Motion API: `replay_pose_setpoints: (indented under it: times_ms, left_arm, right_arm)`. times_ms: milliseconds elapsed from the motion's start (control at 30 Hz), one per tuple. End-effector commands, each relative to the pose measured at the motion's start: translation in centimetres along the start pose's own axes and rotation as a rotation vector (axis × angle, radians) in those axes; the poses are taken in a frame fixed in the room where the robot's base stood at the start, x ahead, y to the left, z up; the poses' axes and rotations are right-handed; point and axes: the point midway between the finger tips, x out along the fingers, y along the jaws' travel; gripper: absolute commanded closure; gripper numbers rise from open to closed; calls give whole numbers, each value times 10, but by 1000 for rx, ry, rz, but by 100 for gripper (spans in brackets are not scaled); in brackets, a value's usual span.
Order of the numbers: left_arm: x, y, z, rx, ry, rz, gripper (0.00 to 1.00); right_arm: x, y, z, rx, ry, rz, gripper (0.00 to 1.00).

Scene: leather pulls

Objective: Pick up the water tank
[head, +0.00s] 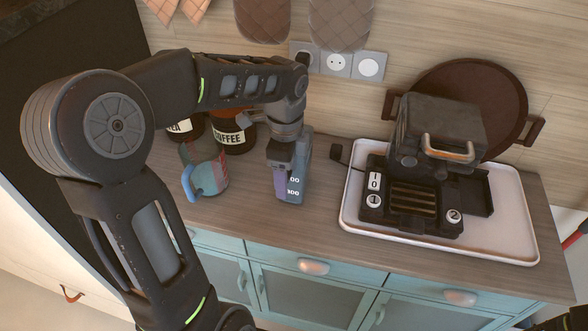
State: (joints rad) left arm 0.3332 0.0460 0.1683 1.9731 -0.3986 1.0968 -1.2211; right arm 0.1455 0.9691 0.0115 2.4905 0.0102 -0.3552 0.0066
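A grey-purple upright container with white number marks, which looks like the water tank (294,191), stands on the wooden counter left of the coffee machine. My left gripper (281,168) points down at it from above and overlaps its upper part in the head view. The fingers are small and partly merge with the tank, so I cannot tell whether they are open around it or shut on it. The tank's upper side is hidden by the gripper. My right gripper is not visible; only a dark part shows in the bottom right corner.
A black coffee machine (412,205) sits on a white tray (490,245), with a brown round pan (490,85) behind it. A blue-handled jug (207,177) stands left of the tank, before a coffee jar (233,135). Wall sockets (337,64) are behind. The front counter strip is clear.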

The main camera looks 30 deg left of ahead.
Motion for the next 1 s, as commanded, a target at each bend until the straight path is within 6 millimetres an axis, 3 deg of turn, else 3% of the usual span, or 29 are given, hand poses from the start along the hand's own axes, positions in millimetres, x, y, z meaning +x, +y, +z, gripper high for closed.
replay_pose_setpoints:
  times_ms: [767, 1000]
  left_arm:
    - [0, 0, 0, 0, 0, 0, 99]
    - [0, 0, 0, 0, 0, 0, 100]
  right_arm:
    - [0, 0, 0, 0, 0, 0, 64]
    - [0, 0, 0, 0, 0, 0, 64]
